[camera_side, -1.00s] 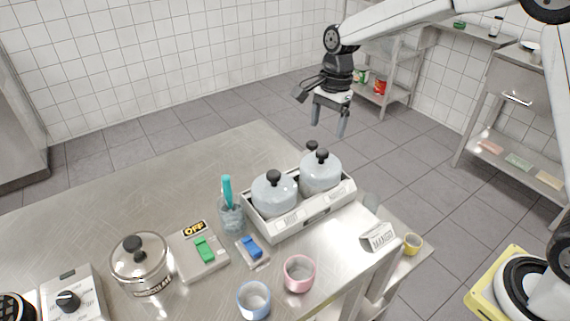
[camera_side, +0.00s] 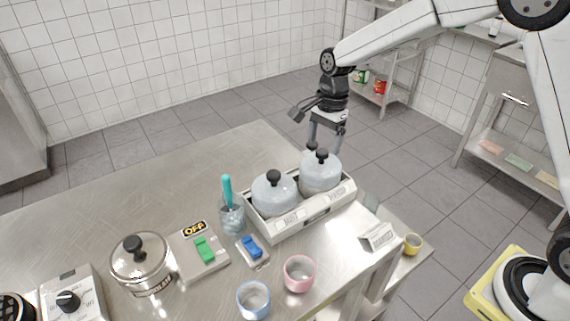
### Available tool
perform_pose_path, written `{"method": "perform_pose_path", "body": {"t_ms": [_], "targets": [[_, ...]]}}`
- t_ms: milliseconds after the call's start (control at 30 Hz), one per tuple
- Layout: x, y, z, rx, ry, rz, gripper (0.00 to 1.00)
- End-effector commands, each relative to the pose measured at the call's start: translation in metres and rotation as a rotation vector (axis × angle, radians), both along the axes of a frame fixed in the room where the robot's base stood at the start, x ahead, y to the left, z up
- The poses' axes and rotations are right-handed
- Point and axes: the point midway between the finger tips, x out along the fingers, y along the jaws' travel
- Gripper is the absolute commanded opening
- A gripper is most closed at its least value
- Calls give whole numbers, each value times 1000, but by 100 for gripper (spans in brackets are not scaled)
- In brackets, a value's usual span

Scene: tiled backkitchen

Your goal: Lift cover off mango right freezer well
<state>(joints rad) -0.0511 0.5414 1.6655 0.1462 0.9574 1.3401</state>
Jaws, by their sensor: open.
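The freezer (camera_side: 305,215) is a white box on the steel table with two pale blue-grey domed covers set in it. The left cover (camera_side: 274,196) and the right cover (camera_side: 320,177) each have a black knob, and both sit in place. Another black knob (camera_side: 312,146) shows just behind the right cover; what it belongs to is hidden. My gripper (camera_side: 324,143) points down, open and empty, above and slightly behind the right cover. Its fingertips are close to the knobs, but I cannot tell whether they touch. Lettering on the freezer front is too small to read surely.
A glass with a turquoise-handled tool (camera_side: 230,212) stands left of the freezer. A blue-switch box (camera_side: 252,250), pink cup (camera_side: 299,273), blue cup (camera_side: 254,299) and white label card (camera_side: 378,237) are in front. A lidded steel pot (camera_side: 141,265) stands left. The table's back left is clear.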

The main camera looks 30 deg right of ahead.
Motion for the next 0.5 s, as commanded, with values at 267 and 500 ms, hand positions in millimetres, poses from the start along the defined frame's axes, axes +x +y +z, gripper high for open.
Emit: {"method": "perform_pose_path", "body": {"t_ms": [267,500], "targets": [[-1,4,-30,0,2,0,86],[-1,5,-35,0,-1,0,86]]}}
